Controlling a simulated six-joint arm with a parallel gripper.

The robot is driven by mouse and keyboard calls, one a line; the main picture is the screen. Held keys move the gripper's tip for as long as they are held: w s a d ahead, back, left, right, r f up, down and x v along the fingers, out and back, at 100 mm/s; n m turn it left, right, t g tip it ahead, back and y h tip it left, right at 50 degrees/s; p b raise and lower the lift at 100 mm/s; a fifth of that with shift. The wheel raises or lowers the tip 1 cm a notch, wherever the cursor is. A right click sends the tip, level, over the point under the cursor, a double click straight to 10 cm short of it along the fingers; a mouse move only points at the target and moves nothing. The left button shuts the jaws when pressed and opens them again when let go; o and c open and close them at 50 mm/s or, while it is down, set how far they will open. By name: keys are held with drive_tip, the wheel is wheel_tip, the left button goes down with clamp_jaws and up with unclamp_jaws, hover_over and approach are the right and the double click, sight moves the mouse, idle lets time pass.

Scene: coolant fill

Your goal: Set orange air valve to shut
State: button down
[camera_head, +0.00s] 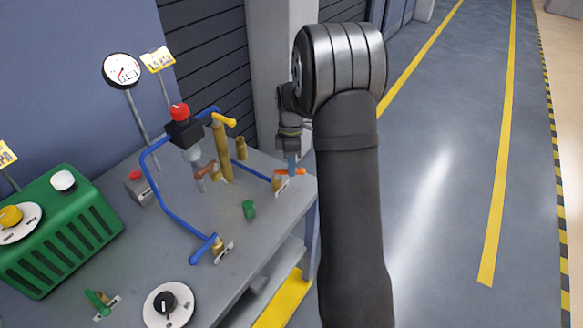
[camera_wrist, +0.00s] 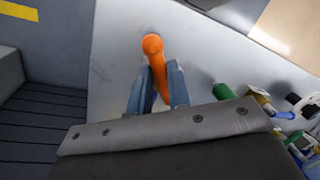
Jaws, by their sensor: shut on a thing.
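The orange air valve (camera_head: 293,171) sits at the far right corner of the grey bench, on the end of a blue pipe. In the wrist view its orange handle (camera_wrist: 155,62) stands between the two blue-grey fingers of my gripper (camera_wrist: 158,88). My gripper (camera_head: 291,165) comes down on the valve from above and is shut on the handle. The fingers hide part of the valve body, and its position plate (camera_head: 281,187) is only partly visible.
A blue pipe (camera_head: 160,205) with a yellow handle (camera_head: 224,120) and brass cylinders (camera_head: 221,148) stand left of my gripper. The floor to the right is clear.

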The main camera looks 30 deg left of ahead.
drive_tip(key=shift+w+a+n+t+h, duration=0.25)
drive_tip(key=shift+a+n, duration=0.4)
drive_tip(key=shift+n, duration=1.15)
drive_tip(key=shift+w+a+n+t+h, duration=0.1)
drive_tip(key=shift+w+a+n+t, duration=0.35)
drive_tip(key=shift+n, duration=1.35)
drive_tip(key=shift+w+a+n+t+h, duration=0.15)
drive_tip(key=shift+a+n, duration=0.65)
drive_tip(key=shift+n, duration=1)
drive_tip(key=shift+s, duration=0.1)
drive_tip(key=c, duration=1.3)
unclamp_jaws()
drive_tip(key=shift+c, duration=0.2)
drive_tip(key=a+r, duration=0.1)
drive_tip(key=r, duration=0.7)
drive_tip(key=a+r, duration=0.2)
drive_tip(key=r, duration=0.7)
drive_tip(key=shift+a, duration=0.25)
